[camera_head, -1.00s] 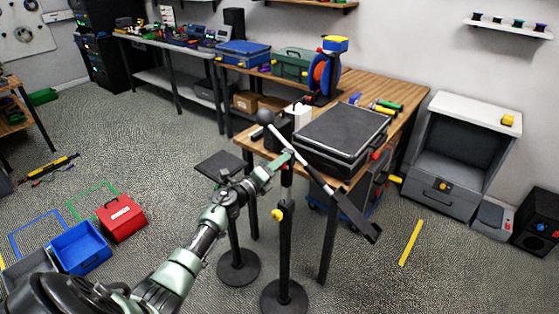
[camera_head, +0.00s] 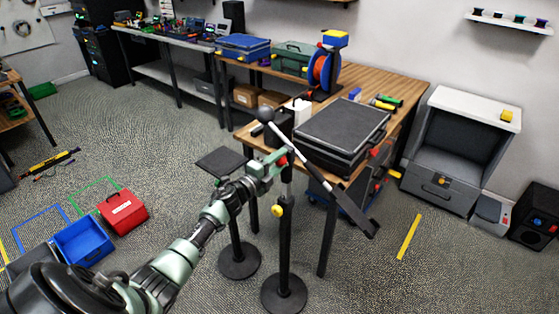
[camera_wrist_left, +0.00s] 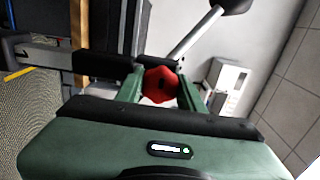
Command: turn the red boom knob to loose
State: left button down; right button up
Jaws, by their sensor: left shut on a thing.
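The red boom knob (camera_wrist_left: 160,84) sits between the two green fingers of my left gripper (camera_wrist_left: 160,90) in the left wrist view, and the fingers are shut on it. In the head view the left gripper (camera_head: 277,164) is at the top of the black stand (camera_head: 284,240), with a bit of the red knob (camera_head: 283,161) showing. The boom (camera_head: 306,165) slants across the stand top, from a dark ball at its upper left end to a dark flat block (camera_head: 357,215) at its lower right end. My right gripper is not in view.
A wooden workbench (camera_head: 400,92) with a large black case (camera_head: 343,130) stands just behind the boom. A second stand with a flat black top (camera_head: 221,161) is left of the first. Red (camera_head: 123,212) and blue (camera_head: 82,243) boxes lie on the floor at left.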

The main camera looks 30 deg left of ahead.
pick_arm(q)
jog(key=shift+f, duration=0.1)
jog(key=c, duration=0.9)
grip_release()
jog(key=shift+c, duration=0.2)
jog(key=shift+o, duration=0.2)
jog(key=shift+s, duration=0.1)
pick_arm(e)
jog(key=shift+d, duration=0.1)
pick_arm(q)
jog(key=shift+f, duration=0.1)
jog(key=shift+f, duration=0.1)
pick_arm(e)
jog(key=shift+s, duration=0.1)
